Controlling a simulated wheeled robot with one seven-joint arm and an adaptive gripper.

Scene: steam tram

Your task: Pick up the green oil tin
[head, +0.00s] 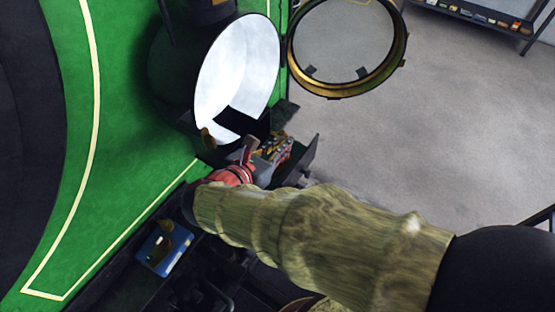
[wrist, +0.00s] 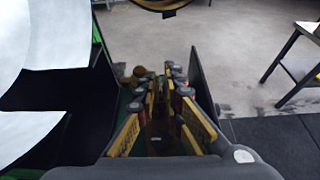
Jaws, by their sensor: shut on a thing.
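My gripper (head: 274,148) is at the foot of the black-and-green machine, just below the open round white-lined opening. In the wrist view its two yellow-sided fingers (wrist: 160,108) stand apart with a dark thing between them, which I take to be the green oil tin (wrist: 160,132). Brass-coloured parts (wrist: 138,73) show beyond the fingertips. The tin is mostly hidden by the fingers and shade, and its green is hard to make out. I cannot tell whether it is clear of its support.
A dark upright panel (wrist: 203,83) stands close to the right of the fingers. The round brass-rimmed door (head: 346,45) hangs open above. A blue tin (head: 163,248) with a brown top sits on the dark ledge at lower left. Grey floor lies open to the right.

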